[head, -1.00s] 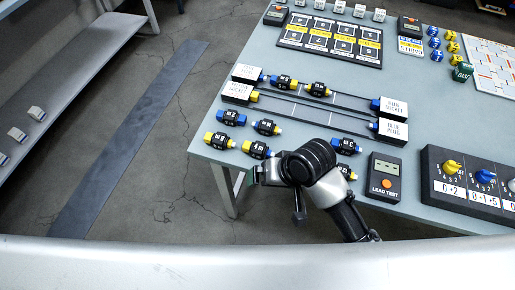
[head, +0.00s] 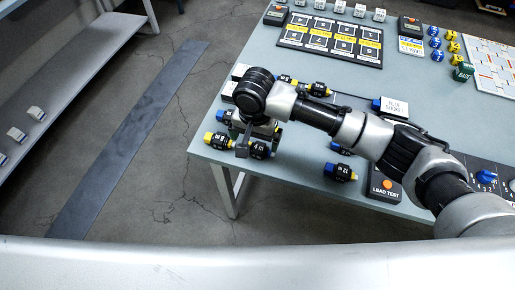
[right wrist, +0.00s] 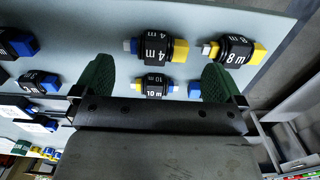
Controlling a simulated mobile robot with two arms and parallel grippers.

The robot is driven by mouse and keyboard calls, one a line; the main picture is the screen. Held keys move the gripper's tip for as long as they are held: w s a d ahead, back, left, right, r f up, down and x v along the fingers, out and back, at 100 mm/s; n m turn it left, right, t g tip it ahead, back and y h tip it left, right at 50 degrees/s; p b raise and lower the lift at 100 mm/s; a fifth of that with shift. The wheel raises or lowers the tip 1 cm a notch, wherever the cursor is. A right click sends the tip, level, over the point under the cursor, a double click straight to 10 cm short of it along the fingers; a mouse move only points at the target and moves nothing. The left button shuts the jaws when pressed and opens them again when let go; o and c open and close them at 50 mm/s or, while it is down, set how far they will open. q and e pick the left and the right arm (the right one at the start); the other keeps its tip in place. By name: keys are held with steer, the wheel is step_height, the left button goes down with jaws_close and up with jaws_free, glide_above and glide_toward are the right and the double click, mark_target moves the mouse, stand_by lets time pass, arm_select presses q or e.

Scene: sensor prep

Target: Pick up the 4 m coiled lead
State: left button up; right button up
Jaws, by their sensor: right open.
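The 4 m coiled lead (right wrist: 153,46) is a black coil with one blue and one yellow plug. It lies on the table just beyond my right gripper's fingertips in the right wrist view. In the head view it appears to be the coil (head: 258,150) near the table's left corner, partly beside the gripper. My right gripper (right wrist: 158,82) is open and empty, its green fingers wide apart. The 10 m lead (right wrist: 155,86) shows between them. In the head view the right gripper (head: 258,141) is over the leads and hides some. My left gripper is not in view.
The 8 m lead (right wrist: 235,50) lies close beside the 4 m lead, near the table edge. A 12 m lead (head: 341,172) and the lead tester (head: 385,187) lie right of it, by my arm. A numbered board (head: 331,40) lies at the back.

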mark_target(256, 149)
steer(key=f, duration=0.6)
steer(key=shift+w+d+f, duration=0.1)
steer(key=shift+w+f, duration=0.1)
steer(key=shift+c, duration=0.3)
steer(key=c, duration=0.7)
